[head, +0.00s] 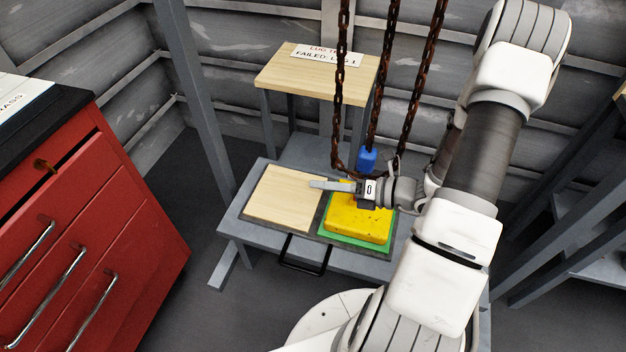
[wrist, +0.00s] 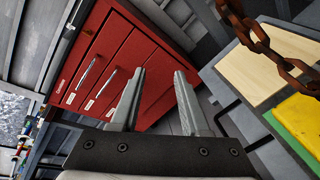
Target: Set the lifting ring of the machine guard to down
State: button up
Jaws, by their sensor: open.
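A yellow block-shaped part (head: 357,228), which I take to be the machine guard, lies on a green pad (head: 328,232) on the low grey bench. Its yellow body (wrist: 302,112) also shows at the right edge of the wrist view. No lifting ring can be made out; my gripper and wrist cover part of the block's top in the head view. My gripper (head: 318,185) is above the block's far left part, fingers pointing left over the wooden board. In the wrist view its two fingers (wrist: 160,75) are apart with nothing between them.
Rusty chains (head: 373,100) hang close behind my gripper, with a blue block (head: 367,158) by them. A bare wooden board (head: 284,198) lies left of the pad. A small labelled table (head: 290,75) stands behind, a red drawer cabinet (head: 110,235) at left.

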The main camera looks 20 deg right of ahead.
jog(key=a+r+n, duration=0.1)
jog(key=a+r+n+g, duration=0.2)
jog(key=n, duration=0.1)
jog(key=shift+s+r+y+p, duration=0.25)
jog(key=shift+s+y+p, duration=0.05)
jog(key=shift+y+p, duration=0.1)
